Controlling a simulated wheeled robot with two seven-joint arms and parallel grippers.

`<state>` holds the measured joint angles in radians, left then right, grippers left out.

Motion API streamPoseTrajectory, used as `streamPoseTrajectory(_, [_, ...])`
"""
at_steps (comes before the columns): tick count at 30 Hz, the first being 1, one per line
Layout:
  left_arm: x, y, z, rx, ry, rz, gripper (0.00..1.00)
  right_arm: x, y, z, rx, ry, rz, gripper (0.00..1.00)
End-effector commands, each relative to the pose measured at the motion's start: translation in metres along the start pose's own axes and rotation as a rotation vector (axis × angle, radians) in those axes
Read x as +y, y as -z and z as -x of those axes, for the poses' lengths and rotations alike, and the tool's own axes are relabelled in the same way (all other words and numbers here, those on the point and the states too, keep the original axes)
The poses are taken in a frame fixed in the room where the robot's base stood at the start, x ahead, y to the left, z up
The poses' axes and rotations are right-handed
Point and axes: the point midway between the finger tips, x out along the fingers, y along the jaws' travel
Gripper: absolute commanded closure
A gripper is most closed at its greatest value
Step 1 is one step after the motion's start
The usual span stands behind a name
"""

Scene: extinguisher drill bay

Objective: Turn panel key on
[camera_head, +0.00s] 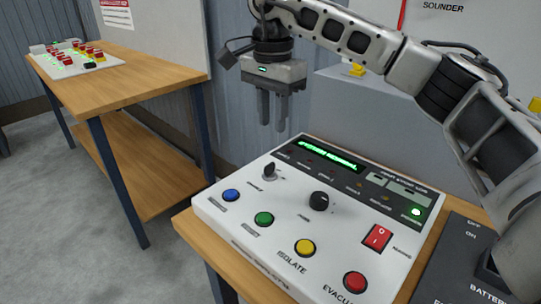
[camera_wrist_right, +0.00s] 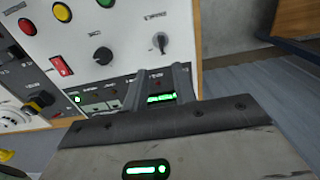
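The white control panel (camera_head: 225,208) sits on a wooden table. Its small key switch (camera_head: 269,171), with a dark key on a silver collar, is near the panel's far left corner. In the right wrist view the key switch (camera_wrist_right: 160,42) shows beyond the fingertips. My right gripper (camera_head: 273,124) points down above and behind the key, near the panel's far left edge. Its two fingers are apart with nothing between them; in the right wrist view the gripper (camera_wrist_right: 160,76) also shows an empty gap. My left gripper is not in view.
Close to the key are a black knob (camera_head: 319,201), a blue button (camera_head: 231,195) and a green button (camera_head: 264,219). A red rocker switch (camera_head: 377,237) is further right. A dark battery box (camera_head: 455,262) stands right of the panel. Another wooden table (camera_head: 150,67) is at left.

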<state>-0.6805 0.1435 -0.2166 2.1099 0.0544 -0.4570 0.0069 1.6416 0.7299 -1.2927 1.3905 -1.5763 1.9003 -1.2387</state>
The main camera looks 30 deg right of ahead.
Motion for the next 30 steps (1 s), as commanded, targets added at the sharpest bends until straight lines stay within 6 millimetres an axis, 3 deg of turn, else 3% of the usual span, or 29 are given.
streamPoseTrajectory(6, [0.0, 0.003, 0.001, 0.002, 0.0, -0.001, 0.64, 0.001, 0.0, -0.049, 0.0, -0.004, 0.0, 0.73])
streamPoseTrajectory(12, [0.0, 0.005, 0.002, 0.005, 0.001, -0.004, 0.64, 0.0, 0.0, -0.081, 0.0, -0.002, 0.0, 0.73])
streamPoseTrajectory(18, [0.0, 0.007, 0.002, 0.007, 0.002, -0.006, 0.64, 0.0, 0.0, -0.095, 0.0, 0.0, 0.0, 0.73])
streamPoseTrajectory(27, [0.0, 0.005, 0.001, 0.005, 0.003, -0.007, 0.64, 0.0, 0.0, -0.097, 0.0, 0.0, 0.0, 0.73])
streamPoseTrajectory(30, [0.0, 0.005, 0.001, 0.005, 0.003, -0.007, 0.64, 0.0, 0.0, -0.097, 0.0, 0.0, 0.0, 1.0])
